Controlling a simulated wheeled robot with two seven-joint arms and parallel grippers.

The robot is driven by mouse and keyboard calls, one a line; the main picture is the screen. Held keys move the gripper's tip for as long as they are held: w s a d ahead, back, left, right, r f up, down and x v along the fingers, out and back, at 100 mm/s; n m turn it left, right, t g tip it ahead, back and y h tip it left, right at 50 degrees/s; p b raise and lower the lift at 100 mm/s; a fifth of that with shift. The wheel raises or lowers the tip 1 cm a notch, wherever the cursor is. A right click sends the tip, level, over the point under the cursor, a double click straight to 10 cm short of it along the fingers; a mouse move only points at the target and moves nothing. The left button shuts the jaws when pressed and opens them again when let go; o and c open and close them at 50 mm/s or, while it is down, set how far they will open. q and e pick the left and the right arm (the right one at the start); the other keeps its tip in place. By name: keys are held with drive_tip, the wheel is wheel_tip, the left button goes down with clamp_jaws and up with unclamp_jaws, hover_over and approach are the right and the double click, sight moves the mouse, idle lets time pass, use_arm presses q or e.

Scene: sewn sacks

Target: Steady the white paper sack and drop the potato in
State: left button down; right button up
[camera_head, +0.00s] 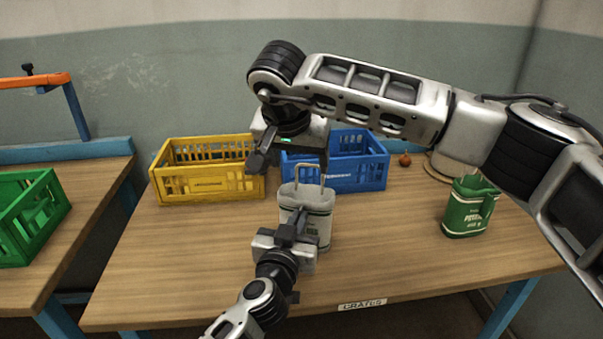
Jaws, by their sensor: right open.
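I cannot make out a potato for certain. A small reddish-brown round thing (405,160) lies at the back right.
A yellow crate (208,187) and a blue crate (362,177) stand behind the sack. A green sack (465,211) stands at the right. A green crate (33,222) is on another table at the left. The table (185,265) is clear at front left and front right.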

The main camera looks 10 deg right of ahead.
idle(0.3)
use_arm(q)
drive_tip(key=c, duration=1.5)
unclamp_jaws()
drive_tip(key=shift+c, duration=0.2)
drive_tip(key=shift+s, duration=0.1)
